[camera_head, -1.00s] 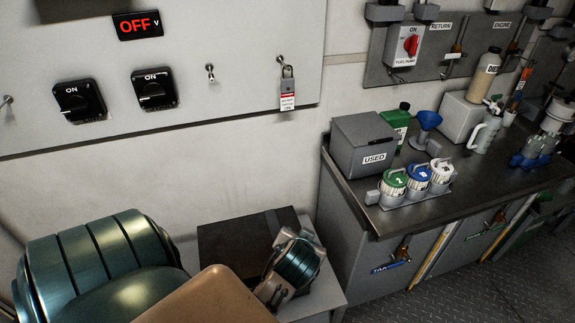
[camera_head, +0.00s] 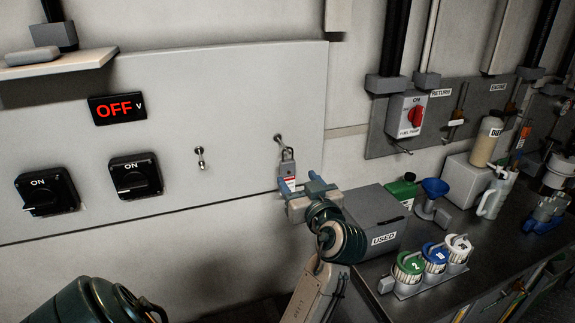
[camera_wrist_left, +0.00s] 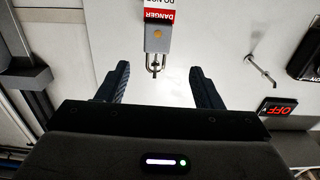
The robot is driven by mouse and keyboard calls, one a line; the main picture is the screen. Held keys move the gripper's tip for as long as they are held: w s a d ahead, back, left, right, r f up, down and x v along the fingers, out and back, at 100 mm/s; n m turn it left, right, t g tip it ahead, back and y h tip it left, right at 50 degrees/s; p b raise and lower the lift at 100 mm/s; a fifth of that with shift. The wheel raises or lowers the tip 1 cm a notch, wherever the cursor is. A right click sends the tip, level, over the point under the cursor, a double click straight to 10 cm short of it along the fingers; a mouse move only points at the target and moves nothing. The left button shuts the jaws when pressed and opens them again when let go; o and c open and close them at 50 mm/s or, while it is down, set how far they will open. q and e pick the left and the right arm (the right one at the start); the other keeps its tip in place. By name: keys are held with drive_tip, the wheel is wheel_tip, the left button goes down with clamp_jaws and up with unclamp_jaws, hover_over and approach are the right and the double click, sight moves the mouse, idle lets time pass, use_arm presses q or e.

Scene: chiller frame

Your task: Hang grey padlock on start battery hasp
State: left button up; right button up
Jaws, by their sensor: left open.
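The grey padlock (camera_head: 286,166), with a red and white tag, hangs by its shackle from a wall hook (camera_head: 279,140) on the light panel. My left gripper (camera_head: 306,184) is open just in front of and below the padlock. In the left wrist view, the padlock (camera_wrist_left: 158,40) appears upside down, ahead of the open left gripper (camera_wrist_left: 160,70) and between its finger lines, with clear space to both fingers. Two black rotary switches (camera_head: 48,192) (camera_head: 135,176), both reading ON, sit left on the panel. I cannot tell which is the start battery's or make out its hasp. My right gripper is out of view.
An empty hook (camera_head: 200,157) sticks out between the switches and padlock. A red OFF display (camera_head: 117,108) is above the switches, under a shelf (camera_head: 60,63). A grey USED box (camera_head: 378,222) and labelled containers (camera_head: 408,266) stand on the bench close right of my arm.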

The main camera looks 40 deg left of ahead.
sight(289, 167)
use_arm(q)
drive_tip(key=x, duration=0.3)
drive_tip(key=p+x, duration=0.1)
drive_tip(key=shift+w+a+f, duration=0.1)
drive_tip(key=shift+a+f, duration=0.05)
drive_tip(key=shift+f, duration=0.15)
drive_tip(key=shift+w+r+p, duration=0.1)
drive_tip(key=shift+r+p, duration=0.15)
drive_tip(key=shift+p, duration=0.2)
drive_tip(key=p+x, duration=0.2)
drive_tip(key=x, duration=0.3)
drive_tip(key=shift+w+f+p, duration=0.1)
drive_tip(key=shift+f+p, duration=0.15)
drive_tip(key=shift+p, duration=0.15)
drive_tip(key=shift+d, duration=0.2)
drive_tip(key=shift+c, duration=0.2)
drive_tip(key=c, duration=1.1)
drive_tip(key=shift+w+r, duration=0.1)
drive_tip(key=shift+r, duration=0.05)
